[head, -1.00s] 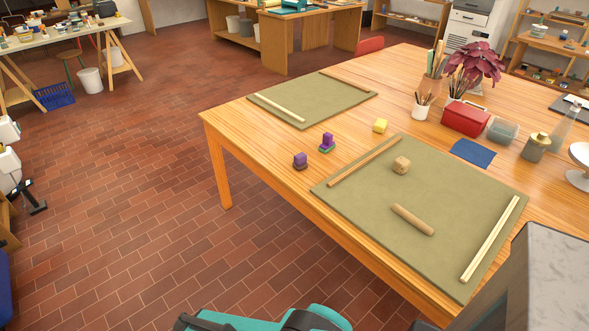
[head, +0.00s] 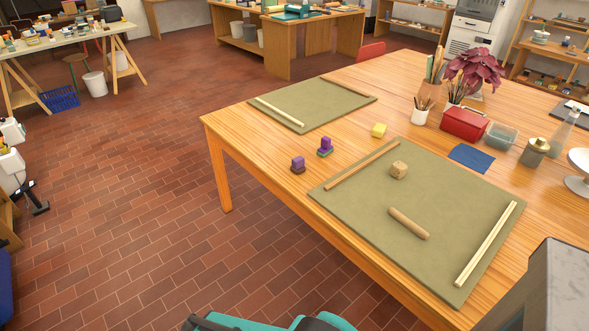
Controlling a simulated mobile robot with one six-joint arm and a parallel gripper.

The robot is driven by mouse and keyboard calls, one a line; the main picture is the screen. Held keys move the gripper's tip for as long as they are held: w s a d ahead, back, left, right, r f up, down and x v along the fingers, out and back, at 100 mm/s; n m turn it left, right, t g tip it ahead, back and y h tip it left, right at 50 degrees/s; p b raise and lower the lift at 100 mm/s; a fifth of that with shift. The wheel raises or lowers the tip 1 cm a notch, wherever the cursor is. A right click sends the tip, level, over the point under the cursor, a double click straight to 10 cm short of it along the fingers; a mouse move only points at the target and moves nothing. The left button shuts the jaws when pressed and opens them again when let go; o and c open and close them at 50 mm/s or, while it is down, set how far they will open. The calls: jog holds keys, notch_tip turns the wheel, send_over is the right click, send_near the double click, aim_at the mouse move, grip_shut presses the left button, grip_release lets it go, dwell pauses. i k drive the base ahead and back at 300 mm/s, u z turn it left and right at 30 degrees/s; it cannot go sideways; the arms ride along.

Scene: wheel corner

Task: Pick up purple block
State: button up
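Two small purple blocks are on the wooden table (head: 262,135), near its left edge. One purple block (head: 298,162) sits on a dark brown piece. The other purple block (head: 326,143) sits a little farther back and to the right, on a purple-and-green base. The two stand apart. My gripper (head: 34,200) appears to be the dark end below white arm parts at the far left, away from the table. It is small, and its finger opening cannot be made out. Nothing is seen held in it.
A yellow block (head: 379,130) stands right of the purple ones. Two green mats (head: 450,225) hold wooden strips, a tan block (head: 399,170) and a roller (head: 408,223). A grey block-like surface (head: 570,285) is at lower right. The brick floor (head: 130,180) left of the table is clear.

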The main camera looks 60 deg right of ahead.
aim_at(297, 167)
jog(key=z, duration=0.05)
jog(key=i, duration=0.95)
jog(key=u, duration=0.05)
